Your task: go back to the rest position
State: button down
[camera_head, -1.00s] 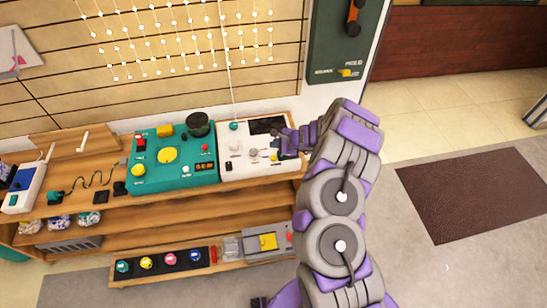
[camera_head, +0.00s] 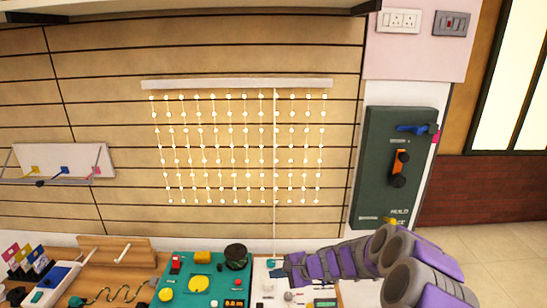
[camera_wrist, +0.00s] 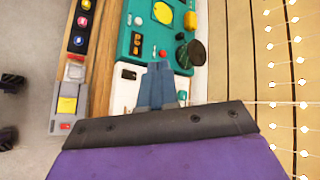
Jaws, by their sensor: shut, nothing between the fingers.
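My gripper (camera_wrist: 156,86) shows in the wrist view with its blue-grey fingers together and nothing between them. The fingers are over the edge between the teal control panel (camera_wrist: 140,42) and the white panel (camera_wrist: 128,88). In the head view my purple and grey arm comes in from the lower right and reaches left over the white panel (camera_head: 268,284); the gripper's tips are too small there to make out clearly. The teal panel (camera_head: 215,272) stands left of it, with a dark round knob (camera_head: 236,256) and a yellow dial.
A string-light curtain (camera_head: 240,150) hangs on the slatted wall above the bench. A dark green lever box (camera_head: 372,165) is on the wall at right. A white wall shelf (camera_head: 65,160) is at left. Lower-shelf buttons (camera_wrist: 79,40) and a grey box (camera_wrist: 66,106) show in the wrist view.

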jog(key=s+a+r+n+g+h, duration=0.1)
jog(key=s+r+n+g, duration=0.2)
jog(key=s, duration=0.4)
jog(key=s+a+r+n, duration=0.1)
jog(key=s+r+n, duration=0.2)
jog(key=s+r, duration=0.35)
jog(key=s+a+r+n+g+h, duration=0.1)
jog(key=s+a+r+n+g, duration=0.1)
jog(key=s+r, duration=0.35)
jog(key=s+d+n+h, duration=0.1)
jog(key=s+d+h, duration=0.1)
jog(key=s+d, duration=0.3)
jog(key=s+d+n+h, duration=0.1)
jog(key=s+d+h, duration=0.2)
jog(key=s, duration=1)
jog(key=s+d+n+g+h, duration=0.1)
jog(key=s+d+n+h, duration=0.1)
jog(key=s+d, duration=0.6)
jog(key=shift+s+d+f+h, duration=0.25)
jog(key=shift+s+d+h, duration=0.05)
jog(key=shift+s, duration=0.1)
